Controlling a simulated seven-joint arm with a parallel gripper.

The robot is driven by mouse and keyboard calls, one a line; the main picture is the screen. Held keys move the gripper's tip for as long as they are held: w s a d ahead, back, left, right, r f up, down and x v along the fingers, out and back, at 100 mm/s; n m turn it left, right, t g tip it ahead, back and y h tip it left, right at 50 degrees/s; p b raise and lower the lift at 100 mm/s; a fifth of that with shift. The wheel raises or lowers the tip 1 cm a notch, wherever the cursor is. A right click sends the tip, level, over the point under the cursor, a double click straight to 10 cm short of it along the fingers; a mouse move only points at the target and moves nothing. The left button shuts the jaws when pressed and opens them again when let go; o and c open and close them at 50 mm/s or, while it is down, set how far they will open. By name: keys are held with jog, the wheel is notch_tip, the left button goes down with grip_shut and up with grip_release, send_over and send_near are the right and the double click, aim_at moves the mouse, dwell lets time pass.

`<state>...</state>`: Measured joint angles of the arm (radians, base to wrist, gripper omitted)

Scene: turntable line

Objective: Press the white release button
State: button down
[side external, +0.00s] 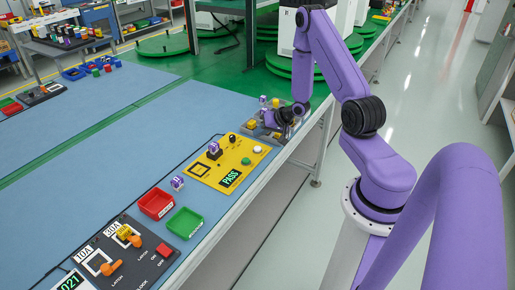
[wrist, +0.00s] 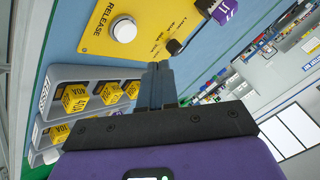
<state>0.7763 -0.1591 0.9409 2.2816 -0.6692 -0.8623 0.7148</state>
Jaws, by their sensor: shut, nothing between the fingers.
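The white release button (wrist: 123,29) is a round dome on the yellow panel, beside the word RELEASE, near the top of the wrist view. In the side view the white button (side external: 257,149) is at the right end of the yellow panel (side external: 205,176). My gripper (wrist: 158,68) is shut and empty, its fingertips below and right of the button in the wrist view, apart from it. In the side view my gripper (side external: 268,121) is low beyond the panel's far right end, partly hidden by my wrist.
A grey tray (wrist: 75,73) of yellow blocks is beside the panel, close to my gripper. A black knob (wrist: 174,46) and a purple-and-white block (wrist: 221,10) stand on the panel. Red (side external: 143,208) and green bins (side external: 172,226) lie nearer.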

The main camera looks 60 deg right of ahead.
jog(key=shift+r, duration=0.9)
jog(key=shift+a, duration=0.1)
jog(key=s+a+r+n+g, duration=0.2)
jog(key=a+r+n, duration=0.3)
jog(key=a, duration=0.6)
jog(key=s+a+r+n+g, duration=0.25)
jog(key=a+r+n, duration=0.35)
jog(key=a, duration=0.4)
jog(key=s+a+r+n+g, duration=0.1)
jog(key=s+a+r+n, duration=0.1)
jog(key=s, duration=0.6)
jog(key=s+a+r+n+g, duration=0.2)
jog(key=s+r+n, duration=0.1)
jog(key=s, duration=0.4)
jog(key=s+a+r+n+g, duration=0.1)
jog(key=s+a+r+n, duration=0.2)
jog(key=s, duration=0.5)
jog(key=shift+s+n+h, duration=0.3)
jog(key=shift+s+n, duration=0.05)
jog(key=shift+n, duration=0.35)
